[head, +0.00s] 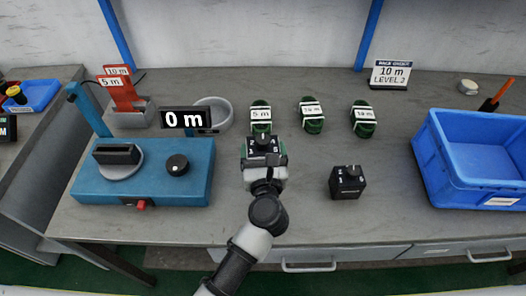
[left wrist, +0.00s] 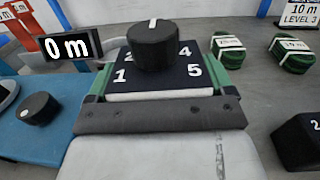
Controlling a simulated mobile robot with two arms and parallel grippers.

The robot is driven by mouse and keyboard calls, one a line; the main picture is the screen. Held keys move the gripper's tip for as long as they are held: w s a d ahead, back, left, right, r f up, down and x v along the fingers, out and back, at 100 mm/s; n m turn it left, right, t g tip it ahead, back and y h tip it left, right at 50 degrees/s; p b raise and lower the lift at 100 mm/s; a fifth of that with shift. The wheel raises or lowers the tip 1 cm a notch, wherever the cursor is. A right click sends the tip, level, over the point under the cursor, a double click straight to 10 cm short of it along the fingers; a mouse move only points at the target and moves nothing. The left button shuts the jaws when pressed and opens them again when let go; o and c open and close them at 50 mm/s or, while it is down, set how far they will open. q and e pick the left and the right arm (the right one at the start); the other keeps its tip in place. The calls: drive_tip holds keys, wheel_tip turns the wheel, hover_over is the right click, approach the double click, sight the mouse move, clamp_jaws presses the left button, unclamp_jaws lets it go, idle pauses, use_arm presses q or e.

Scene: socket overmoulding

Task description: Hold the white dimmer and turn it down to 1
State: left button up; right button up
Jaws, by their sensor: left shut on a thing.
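The white dimmer (left wrist: 160,96) has a white body, a dark top with numbers 1, 2, 4 and 5 showing, and a black knob (left wrist: 153,46). The knob's white mark lies along the far direction, between the 2 and the 4; the number behind the knob is hidden. My left gripper (head: 264,158) is shut on the dimmer, with green fingers at its two sides. In the head view the dimmer (head: 264,144) is at the middle of the bench, upright; I cannot tell whether it touches the bench. My right gripper is not in view.
A black dimmer (head: 347,183) stands to the right. Several green coils (head: 311,121) lie behind. A blue machine (head: 192,190) with a display (head: 187,119) reading 0 m is at left. A blue crate (head: 432,160) is at right. Bare bench lies between the black dimmer and crate.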

use_arm(q)
drive_tip(key=shift+c, duration=0.7)
drive_tip(key=shift+f, duration=0.1)
